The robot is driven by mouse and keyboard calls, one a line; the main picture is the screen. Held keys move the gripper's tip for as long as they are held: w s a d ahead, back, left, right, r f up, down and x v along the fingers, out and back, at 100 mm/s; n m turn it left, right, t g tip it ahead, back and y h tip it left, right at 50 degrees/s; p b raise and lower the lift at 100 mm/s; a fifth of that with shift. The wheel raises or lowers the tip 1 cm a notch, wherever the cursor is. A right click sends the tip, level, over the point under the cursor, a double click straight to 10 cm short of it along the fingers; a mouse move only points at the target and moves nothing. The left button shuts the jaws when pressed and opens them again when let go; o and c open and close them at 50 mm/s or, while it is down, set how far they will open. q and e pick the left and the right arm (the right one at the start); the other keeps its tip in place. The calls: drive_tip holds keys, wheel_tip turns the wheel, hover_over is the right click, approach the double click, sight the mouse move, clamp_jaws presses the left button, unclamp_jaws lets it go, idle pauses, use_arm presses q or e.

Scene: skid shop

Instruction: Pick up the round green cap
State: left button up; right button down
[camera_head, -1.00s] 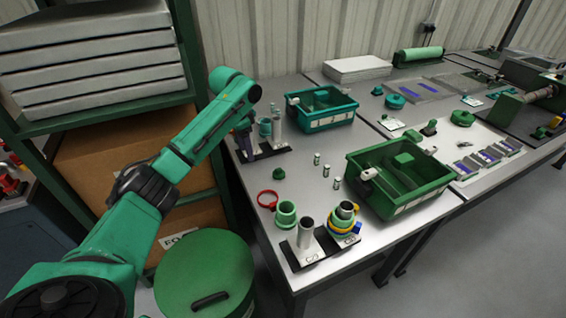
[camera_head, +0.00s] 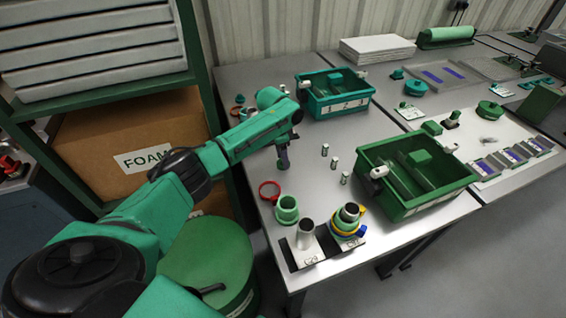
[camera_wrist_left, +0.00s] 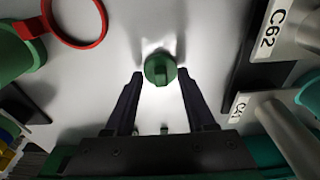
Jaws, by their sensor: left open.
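The round green cap (camera_wrist_left: 160,69) lies on the grey table top, with a raised grip bar across its top. In the left wrist view it shows between the tips of my left gripper (camera_wrist_left: 160,76), with a gap on each side. The gripper is open and empty, pointing down. I cannot tell how far above the table the tips are. In the head view my left gripper (camera_head: 283,161) is over the table behind the red ring, and it hides the cap. My right gripper is in neither view.
A red ring (camera_head: 270,190) and a green collar (camera_head: 287,213) lie nearby. A post stand (camera_head: 306,256) is at the front edge. Several small metal cylinders (camera_head: 325,150) stand to the right, before a green bin (camera_head: 423,208). A teal bin (camera_head: 335,110) stands behind.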

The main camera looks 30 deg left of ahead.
use_arm(q)
clamp_jaws()
drive_tip(key=shift+w+r, duration=0.1)
